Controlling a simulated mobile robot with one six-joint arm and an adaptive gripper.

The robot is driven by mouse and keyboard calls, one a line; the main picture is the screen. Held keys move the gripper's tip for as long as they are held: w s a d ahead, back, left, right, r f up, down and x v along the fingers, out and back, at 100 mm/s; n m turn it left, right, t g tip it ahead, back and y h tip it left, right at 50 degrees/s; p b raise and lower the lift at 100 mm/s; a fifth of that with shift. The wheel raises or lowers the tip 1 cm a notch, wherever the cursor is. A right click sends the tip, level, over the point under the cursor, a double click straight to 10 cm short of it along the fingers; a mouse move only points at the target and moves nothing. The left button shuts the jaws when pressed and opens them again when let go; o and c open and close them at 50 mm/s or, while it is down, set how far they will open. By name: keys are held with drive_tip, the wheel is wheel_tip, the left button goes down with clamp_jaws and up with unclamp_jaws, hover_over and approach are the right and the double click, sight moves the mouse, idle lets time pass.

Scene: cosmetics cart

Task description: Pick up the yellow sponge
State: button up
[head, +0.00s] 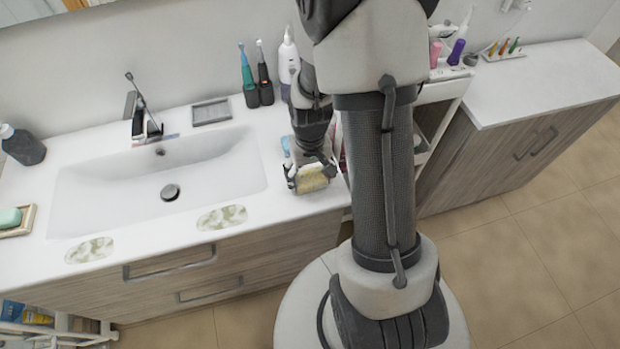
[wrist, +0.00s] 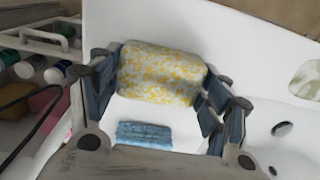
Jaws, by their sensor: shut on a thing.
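The yellow sponge (wrist: 160,74), speckled yellow and white, sits between the two fingers of my gripper (wrist: 162,85) in the wrist view. My gripper is shut on it, with a finger against each end. In the head view the sponge (head: 312,180) shows at the tip of my gripper (head: 312,174), over the right end of the white sink counter. I cannot tell whether the sponge touches the counter.
A blue sponge (wrist: 144,135) lies on the counter beyond the gripper. The basin (head: 160,185) is to the left. Toothbrushes (head: 256,75) and a white bottle (head: 288,60) stand behind. A cart (wrist: 40,45) with bottles is beside the counter.

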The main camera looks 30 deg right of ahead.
sight(310, 176)
wheel_tip(310, 176, up, 20)
drive_tip(key=p, duration=0.6)
drive_tip(key=o, duration=0.4)
drive_tip(key=c, duration=0.4)
drive_tip(key=shift+o, duration=0.2)
